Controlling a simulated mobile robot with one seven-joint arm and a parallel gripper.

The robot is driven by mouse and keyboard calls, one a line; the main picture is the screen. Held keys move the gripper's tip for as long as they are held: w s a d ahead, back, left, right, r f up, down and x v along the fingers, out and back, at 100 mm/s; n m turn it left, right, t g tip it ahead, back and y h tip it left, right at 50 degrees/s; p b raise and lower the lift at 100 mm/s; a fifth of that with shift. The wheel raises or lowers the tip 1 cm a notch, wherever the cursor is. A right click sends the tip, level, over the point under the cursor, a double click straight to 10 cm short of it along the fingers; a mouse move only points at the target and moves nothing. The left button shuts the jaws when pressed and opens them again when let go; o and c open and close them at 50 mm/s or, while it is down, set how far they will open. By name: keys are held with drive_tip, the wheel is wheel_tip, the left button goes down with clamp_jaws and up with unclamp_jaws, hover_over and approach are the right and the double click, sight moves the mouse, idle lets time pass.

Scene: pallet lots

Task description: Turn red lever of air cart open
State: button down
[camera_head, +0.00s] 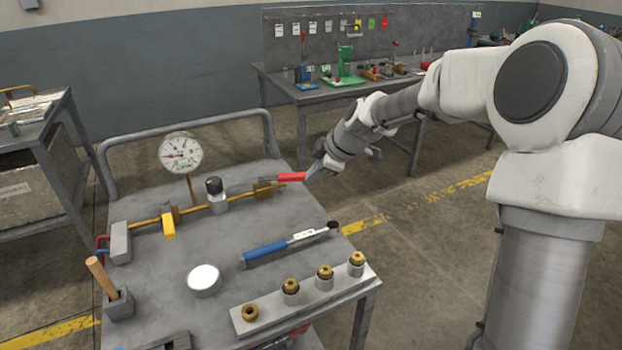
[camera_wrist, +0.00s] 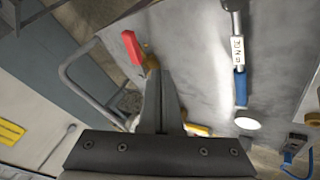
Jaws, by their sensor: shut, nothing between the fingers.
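The air cart (camera_head: 230,265) has a grey top with a brass pipe running across it. The red lever (camera_head: 291,177) sits on the brass valve (camera_head: 264,190) at the pipe's right end and points right, roughly along the pipe. My gripper (camera_head: 314,171) is at the lever's free end, shut and empty. I cannot tell whether it touches the lever. In the wrist view the shut fingers (camera_wrist: 159,98) are in front of the valve, and the red lever (camera_wrist: 132,47) shows just beyond them to the left.
A pressure gauge (camera_head: 181,153) stands on the pipe, with a yellow lever (camera_head: 168,225) nearer the cart's left side. A blue-handled tool (camera_head: 265,251), a white round lid (camera_head: 204,280) and a rack of brass fittings (camera_head: 310,300) lie in front. A workbench (camera_head: 390,85) stands behind.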

sight(282, 179)
drive_tip(key=b+x, duration=0.1)
drive_tip(key=x, duration=0.8)
drive_tip(key=shift+w+a+f, duration=0.1)
drive_tip(key=shift+w+f, duration=0.05)
drive_tip(key=shift+w, duration=1.95)
